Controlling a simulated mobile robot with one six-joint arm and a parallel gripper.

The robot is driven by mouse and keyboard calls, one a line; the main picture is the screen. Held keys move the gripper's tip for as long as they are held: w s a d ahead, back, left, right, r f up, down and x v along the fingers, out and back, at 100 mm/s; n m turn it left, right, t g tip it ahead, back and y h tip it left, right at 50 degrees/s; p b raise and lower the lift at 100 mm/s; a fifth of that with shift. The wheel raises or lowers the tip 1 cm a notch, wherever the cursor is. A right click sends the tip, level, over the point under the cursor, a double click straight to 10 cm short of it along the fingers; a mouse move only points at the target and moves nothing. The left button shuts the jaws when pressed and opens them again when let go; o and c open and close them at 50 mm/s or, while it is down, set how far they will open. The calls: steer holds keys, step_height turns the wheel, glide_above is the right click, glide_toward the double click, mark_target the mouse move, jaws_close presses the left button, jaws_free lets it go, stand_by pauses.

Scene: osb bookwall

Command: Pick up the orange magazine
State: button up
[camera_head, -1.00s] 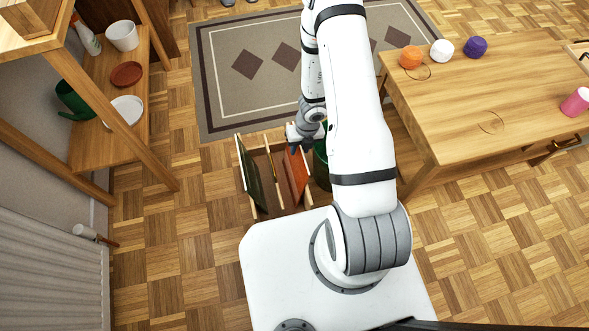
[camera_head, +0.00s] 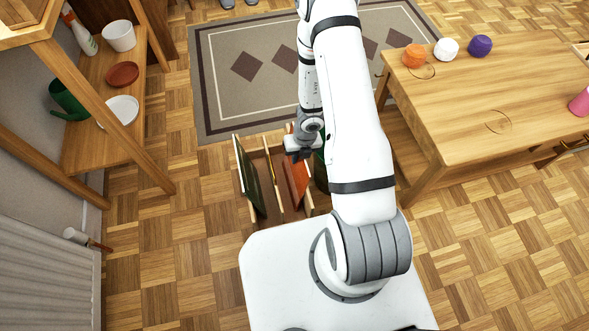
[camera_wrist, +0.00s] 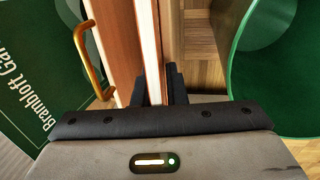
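The orange magazine (camera_head: 295,185) stands on edge in a low wooden rack (camera_head: 309,202), in its right-hand part. In the wrist view the orange magazine (camera_wrist: 114,40) shows its cover and pale page edges, running down towards the fingers. My gripper (camera_head: 300,154) is above the rack at this magazine's top. In the wrist view my gripper (camera_wrist: 158,85) has its two dark fingers a narrow gap apart, on either side of the magazine's edge. Whether they touch it I cannot tell. My arm hides part of the rack's right side.
A dark green magazine (camera_head: 247,180) stands in the rack's left part; a brass handle (camera_wrist: 92,60) lies between the two. A green bin (camera_head: 321,172) is close on the right. A wooden table (camera_head: 480,100) stands further right, a shelf (camera_head: 95,150) at left.

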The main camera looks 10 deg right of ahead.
jaws_close()
stand_by(1.1)
